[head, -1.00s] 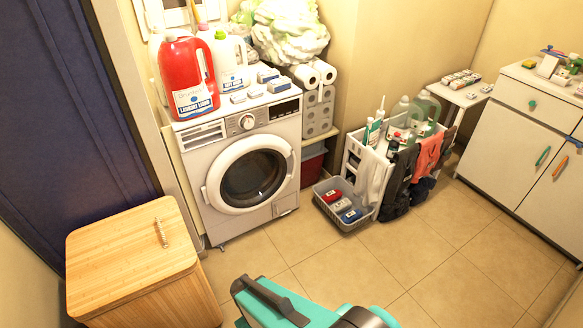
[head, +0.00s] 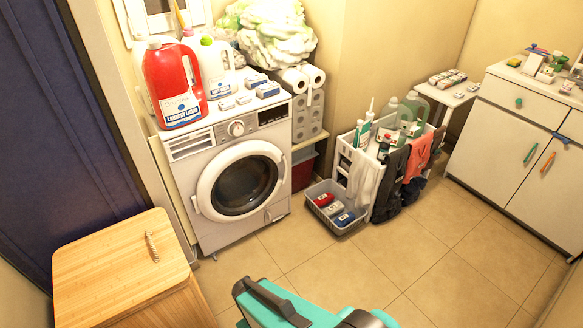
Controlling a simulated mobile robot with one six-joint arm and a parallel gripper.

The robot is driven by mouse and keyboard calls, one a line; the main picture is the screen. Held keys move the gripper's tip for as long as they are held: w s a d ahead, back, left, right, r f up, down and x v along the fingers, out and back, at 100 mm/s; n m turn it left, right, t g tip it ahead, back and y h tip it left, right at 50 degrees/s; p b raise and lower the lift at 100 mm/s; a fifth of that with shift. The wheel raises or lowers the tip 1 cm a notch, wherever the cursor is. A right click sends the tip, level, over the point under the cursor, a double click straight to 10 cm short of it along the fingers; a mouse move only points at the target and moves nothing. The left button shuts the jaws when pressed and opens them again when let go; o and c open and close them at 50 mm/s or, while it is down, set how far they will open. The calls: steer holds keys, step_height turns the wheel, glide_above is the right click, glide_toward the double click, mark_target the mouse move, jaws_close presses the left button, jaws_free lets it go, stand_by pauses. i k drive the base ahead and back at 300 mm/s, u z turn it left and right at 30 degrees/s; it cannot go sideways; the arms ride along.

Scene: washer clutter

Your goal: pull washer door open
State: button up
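The white washer (head: 232,182) stands against the back wall, left of centre. Its round door (head: 241,181) has a white ring and dark glass and looks shut. A handle (head: 195,205) shows at the left side of the door ring. A teal and dark part of my own arm shows at the bottom centre, apart from the washer with floor between them. My gripper's fingers are not in the picture.
A wooden hamper (head: 122,255) stands at the front left, near the washer's left side. A grey basket (head: 335,222) and a white cart (head: 349,162) are to the right. A red detergent jug (head: 174,86) is on the washer. The tiled floor (head: 330,262) in front is clear.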

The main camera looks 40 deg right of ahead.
mark_target(205, 202)
steer(key=i, duration=0.85)
steer(key=u, duration=0.05)
